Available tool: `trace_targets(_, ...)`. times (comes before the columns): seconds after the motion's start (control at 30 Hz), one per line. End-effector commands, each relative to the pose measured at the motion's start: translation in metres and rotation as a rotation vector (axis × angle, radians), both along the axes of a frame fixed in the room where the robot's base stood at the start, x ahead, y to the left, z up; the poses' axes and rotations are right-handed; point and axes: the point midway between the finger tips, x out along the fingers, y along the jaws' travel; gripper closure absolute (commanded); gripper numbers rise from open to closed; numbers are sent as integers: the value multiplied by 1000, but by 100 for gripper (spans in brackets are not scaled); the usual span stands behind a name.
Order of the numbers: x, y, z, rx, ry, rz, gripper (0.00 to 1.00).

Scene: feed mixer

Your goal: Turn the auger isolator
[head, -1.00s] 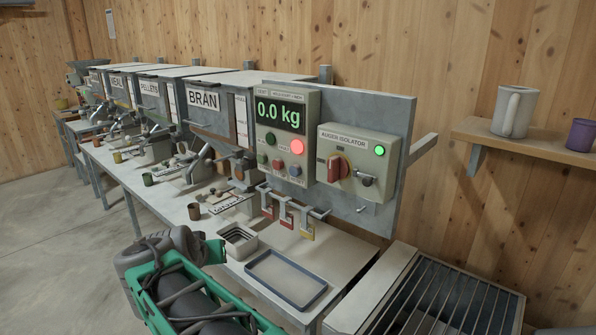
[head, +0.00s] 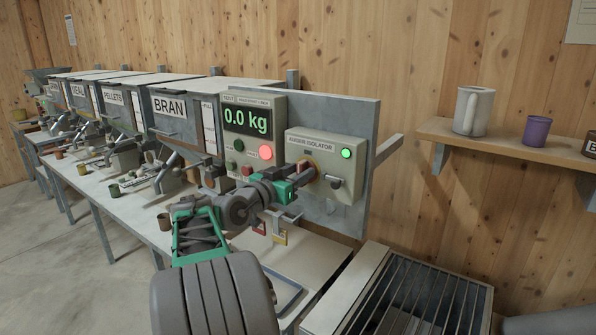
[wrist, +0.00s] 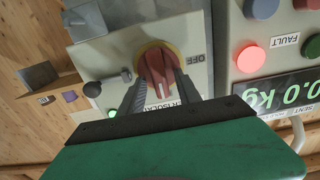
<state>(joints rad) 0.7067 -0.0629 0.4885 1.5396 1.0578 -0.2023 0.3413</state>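The auger isolator (head: 325,146) is a pale box on a grey panel, with a red rotary handle (head: 307,167) and a lit green lamp (head: 346,154). In the wrist view the red handle (wrist: 158,68) sits on a yellow ring, beside an OFF label (wrist: 197,58). My gripper (head: 297,178) is at the isolator's front, partly covering the handle in the head view. In the wrist view its two dark fingers (wrist: 158,92) are apart, one on each side of the handle. Small gaps seem to show; contact cannot be made out.
The scale display (head: 247,121) reads 0.0 kg, with a lit red lamp (head: 265,152) below. A black knob (head: 333,181) projects from the isolator's lower right. Padlocks (head: 279,237) hang below the panel. A shelf (head: 500,150) with cups is at right.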

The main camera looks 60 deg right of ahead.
Motion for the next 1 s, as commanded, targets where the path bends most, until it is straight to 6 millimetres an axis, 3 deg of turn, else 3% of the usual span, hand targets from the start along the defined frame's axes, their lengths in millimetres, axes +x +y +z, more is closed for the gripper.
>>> trace_targets(0.13,0,0,0,0,0,1,62)
trace_targets(0.6,0,1,0,1,0,1,100)
trace_targets(1.0,0,1,0,1,3,0,100)
